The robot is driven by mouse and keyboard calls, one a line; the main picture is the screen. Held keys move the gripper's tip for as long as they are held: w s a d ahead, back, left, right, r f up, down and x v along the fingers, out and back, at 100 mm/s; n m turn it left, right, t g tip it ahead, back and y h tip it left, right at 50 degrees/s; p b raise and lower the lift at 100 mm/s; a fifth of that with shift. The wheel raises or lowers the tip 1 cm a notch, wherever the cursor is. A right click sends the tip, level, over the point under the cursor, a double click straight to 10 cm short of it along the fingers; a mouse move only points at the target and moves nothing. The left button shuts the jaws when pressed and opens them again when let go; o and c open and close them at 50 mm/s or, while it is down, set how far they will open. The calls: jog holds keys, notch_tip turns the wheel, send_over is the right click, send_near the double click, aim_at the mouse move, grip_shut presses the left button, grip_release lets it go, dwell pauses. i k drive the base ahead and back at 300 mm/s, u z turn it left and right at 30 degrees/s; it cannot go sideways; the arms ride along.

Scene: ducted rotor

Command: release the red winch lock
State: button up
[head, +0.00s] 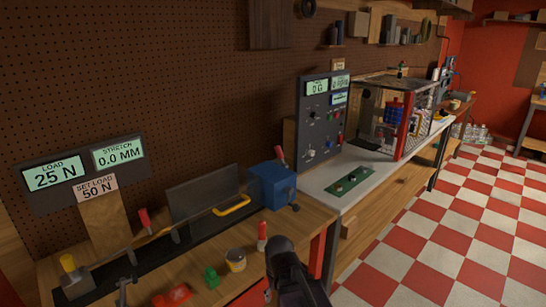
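A blue box (272,187) that looks like the winch stands at the right end of the wooden bench. A red-handled lever (280,154) sticks up at its top right and looks like the red winch lock. A dark crank-like part (294,207) shows at the box's lower right. The dark end of my arm, where my gripper (280,244) seems to be, rises from the bottom edge, below and apart from the blue box. Its fingers cannot be made out. A display panel (83,172) reads load 25 N and stretch 0.0 mm; a sign (97,188) reads set load 50 N.
A yellow handle (232,206), a grey plate (203,192) and a red grip (145,220) are left of the box. A white-topped bench (375,170) stands right.

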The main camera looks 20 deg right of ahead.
aim_at(280, 155)
jog(key=k, duration=0.65)
jog(key=z, duration=0.25)
jog(key=i, duration=1.6)
